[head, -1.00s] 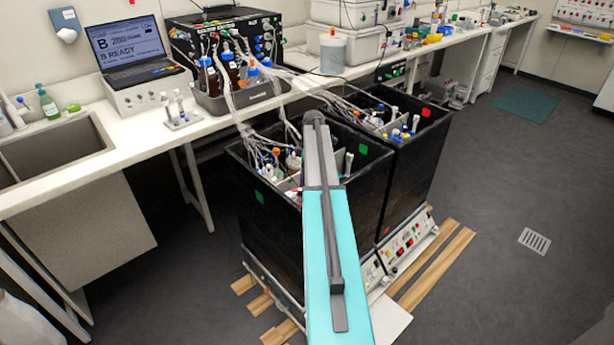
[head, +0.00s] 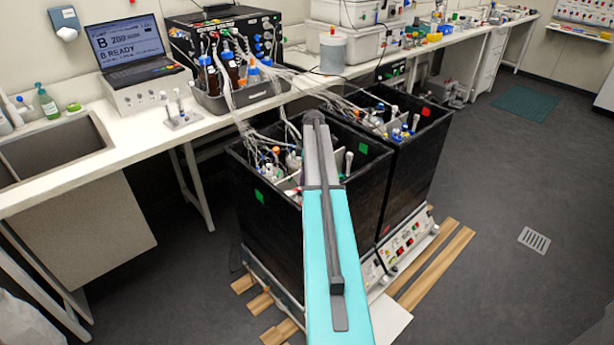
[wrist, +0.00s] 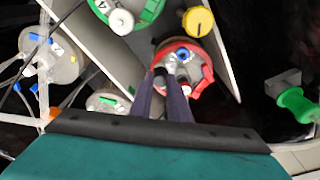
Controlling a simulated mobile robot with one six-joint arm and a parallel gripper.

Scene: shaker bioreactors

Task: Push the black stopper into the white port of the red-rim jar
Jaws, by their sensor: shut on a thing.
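The red-rim jar (wrist: 207,72) is in the upper middle of the wrist view, with a red rim, a pale lid and a blue-ringed fitting on top. My gripper (wrist: 171,76) reaches over the near side of this lid, its two dark fingers close together. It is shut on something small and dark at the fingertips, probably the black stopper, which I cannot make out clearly. The white port cannot be told apart; pale parts of the lid show just beyond the fingertips. I cannot tell whether the stopper touches the port. In the head view my arm hides the gripper and this jar.
A green-rimmed jar (wrist: 150,12) stands behind, with a yellow cap (wrist: 198,21) to the right. A pale jar with blue fittings (wrist: 58,62) is at left and a green fitting (wrist: 297,104) at right. Black box walls (head: 262,215), pale dividers and loose tubes crowd the space.

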